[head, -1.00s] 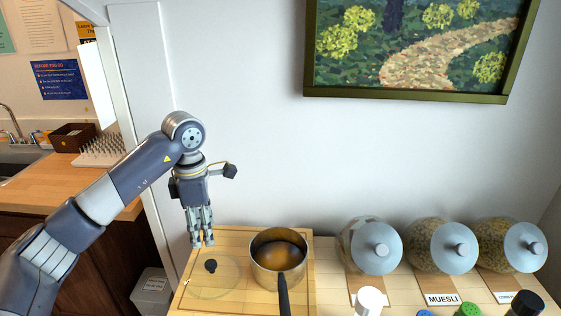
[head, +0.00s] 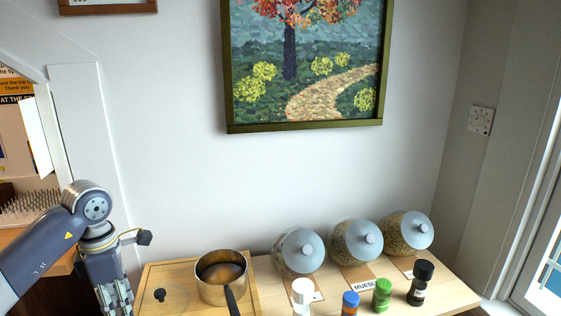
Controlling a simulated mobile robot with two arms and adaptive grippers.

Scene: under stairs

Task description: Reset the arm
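My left arm comes in from the left, and its gripper (head: 118,302) points down beside the left edge of the wooden board (head: 187,271). The fingers are close to each other, but their tips reach the picture's bottom edge, so I cannot tell whether they are open or shut. I see nothing held in the visible part. My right gripper is not in view.
A brass pot (head: 221,290) stands on the board, beside a glass lid with a black knob (head: 160,295). Several jars, including the muesli jar (head: 345,243), and small capped bottles (head: 382,296) stand right. A framed painting (head: 305,75) hangs above.

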